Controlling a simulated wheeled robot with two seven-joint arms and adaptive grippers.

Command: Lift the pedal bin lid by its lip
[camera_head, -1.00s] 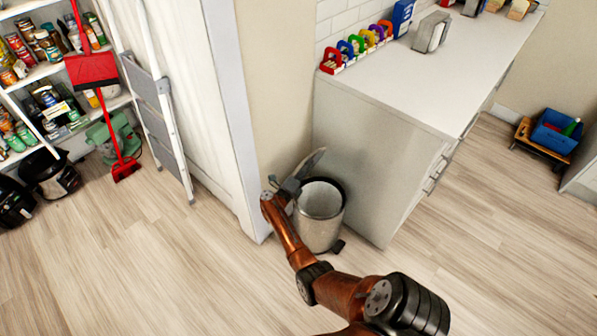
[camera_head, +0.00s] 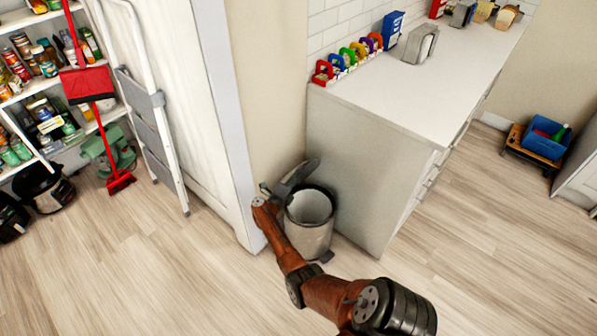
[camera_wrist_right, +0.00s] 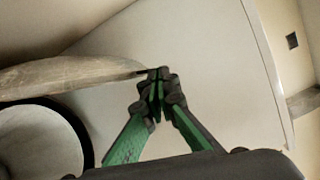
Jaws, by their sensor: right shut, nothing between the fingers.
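The pedal bin (camera_head: 308,235) is a pale grey cylinder on the floor between the tall white unit and the counter. Its lid (camera_head: 302,172) stands raised, steeply tilted at the back left, leaving the dark-rimmed mouth open. My right gripper (camera_head: 282,188) is at the lid's left side, above the bin; it is small and partly merges with the lid. In the right wrist view its green and black fingers (camera_wrist_right: 156,82) are closed together and empty. The lid's edge (camera_wrist_right: 75,74) ends near the fingertips; contact cannot be told. My left gripper is out of view.
The counter (camera_head: 385,100) stands right of the bin, close by. The tall white cabinet (camera_head: 185,110) and wall are behind and left. A grey step ladder (camera_head: 150,115) and red broom (camera_head: 112,150) lean further left. Floor in front is clear.

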